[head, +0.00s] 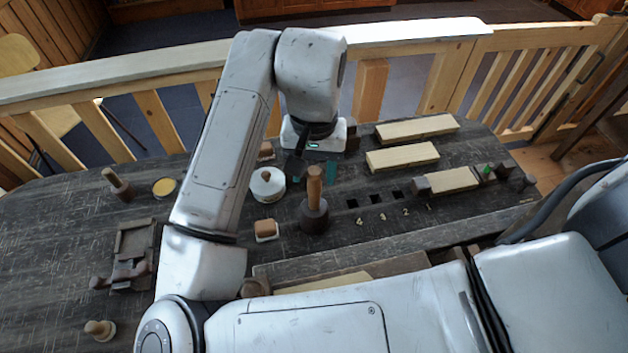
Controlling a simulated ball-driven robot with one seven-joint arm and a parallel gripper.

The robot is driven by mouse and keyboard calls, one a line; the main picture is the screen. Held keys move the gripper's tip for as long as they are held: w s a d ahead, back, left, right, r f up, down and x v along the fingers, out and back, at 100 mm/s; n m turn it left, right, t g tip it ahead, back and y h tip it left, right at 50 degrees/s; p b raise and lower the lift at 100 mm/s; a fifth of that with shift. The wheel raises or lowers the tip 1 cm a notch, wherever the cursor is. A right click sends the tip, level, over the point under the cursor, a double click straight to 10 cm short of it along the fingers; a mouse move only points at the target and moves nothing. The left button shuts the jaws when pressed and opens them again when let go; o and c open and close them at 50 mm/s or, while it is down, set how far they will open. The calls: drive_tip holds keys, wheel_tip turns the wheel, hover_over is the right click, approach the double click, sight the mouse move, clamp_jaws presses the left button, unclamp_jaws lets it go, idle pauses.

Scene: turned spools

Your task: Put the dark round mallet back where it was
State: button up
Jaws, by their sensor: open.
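The dark round mallet (314,216) stands upright on the dark bench in the head view, its dark head down and its pale wooden handle up. My gripper (313,168) is open above the bench, close to the top of the handle in the picture. One dark finger shows left of the handle and a teal-marked part shows right of it. I cannot tell whether the handle is between the fingers or in front of them. The gripper does not appear shut on anything.
A white lidded pot (267,187) stands left of the mallet, with a small block (266,230) in front. Numbered square holes (376,198) and pale wood blanks (402,157) lie to the right. A tray (134,238) and a yellow tin (164,187) are at left.

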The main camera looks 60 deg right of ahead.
wheel_tip(320, 180, up, 7)
drive_tip(key=shift+f+p, duration=0.2)
drive_tip(key=shift+p, duration=0.1)
idle(0.5)
